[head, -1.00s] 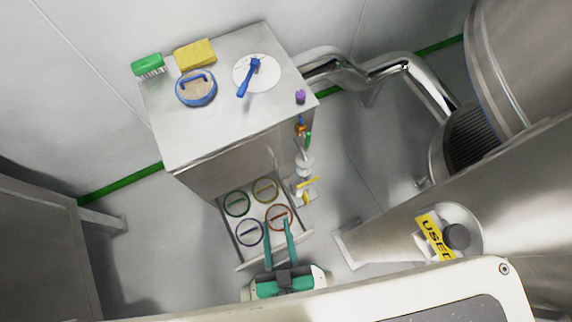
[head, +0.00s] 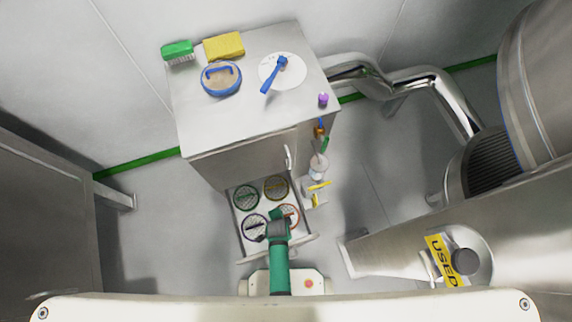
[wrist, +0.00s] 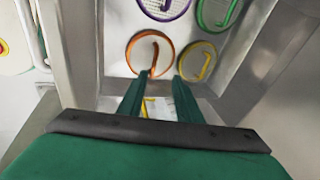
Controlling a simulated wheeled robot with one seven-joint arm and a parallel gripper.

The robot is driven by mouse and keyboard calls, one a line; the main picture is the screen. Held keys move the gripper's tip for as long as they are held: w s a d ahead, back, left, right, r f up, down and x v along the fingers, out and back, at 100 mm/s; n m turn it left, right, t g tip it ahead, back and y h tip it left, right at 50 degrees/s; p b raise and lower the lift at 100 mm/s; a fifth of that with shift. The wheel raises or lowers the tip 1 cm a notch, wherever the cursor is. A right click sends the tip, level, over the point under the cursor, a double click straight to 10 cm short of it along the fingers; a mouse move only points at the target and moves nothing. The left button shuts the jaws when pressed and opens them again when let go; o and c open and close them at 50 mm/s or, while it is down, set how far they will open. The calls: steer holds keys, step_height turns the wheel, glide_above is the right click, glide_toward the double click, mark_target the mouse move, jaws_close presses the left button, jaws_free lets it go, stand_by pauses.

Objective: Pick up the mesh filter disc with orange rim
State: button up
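The mesh filter disc with orange rim (head: 293,213) lies in the open drawer (head: 303,243), front right of several discs, partly hidden by my gripper (head: 278,226). In the wrist view the orange-rimmed disc (wrist: 150,48) shows almost whole, with an upright strip handle on it. My gripper (wrist: 160,78) is open and empty. Its fingers are apart; the left fingertip overlaps the disc's near edge in the picture and the right one is beside it, toward the yellow-rimmed disc (wrist: 197,62). I cannot tell the height left between fingertips and disc.
Green-rimmed (head: 245,196), yellow-rimmed (head: 276,187) and purple-rimmed (head: 254,228) discs share the drawer. Its walls stand close around. The cabinet top (head: 250,120) above holds a brush (head: 178,51), a sponge (head: 224,46) and a blue-handled sieve (head: 221,79). Small items hang at the cabinet's right side.

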step_height(320, 180, down, 3)
steer(key=w+m+g, duration=0.2)
glide_above(286, 215)
steer(key=s, duration=0.1)
steer(key=shift+f, duration=2.65)
steer(key=shift+w+a+f, duration=0.1)
steer(key=shift+w+f, duration=0.05)
steer(key=shift+f, duration=0.6)
steer(key=shift+w+a+f, duration=0.1)
steer(key=shift+w+f, duration=0.05)
steer(key=shift+f, duration=0.6)
steer(key=shift+d+f, duration=0.1)
steer(key=shift+f, duration=1)
steer(key=shift+c, duration=0.6)
jaws_close()
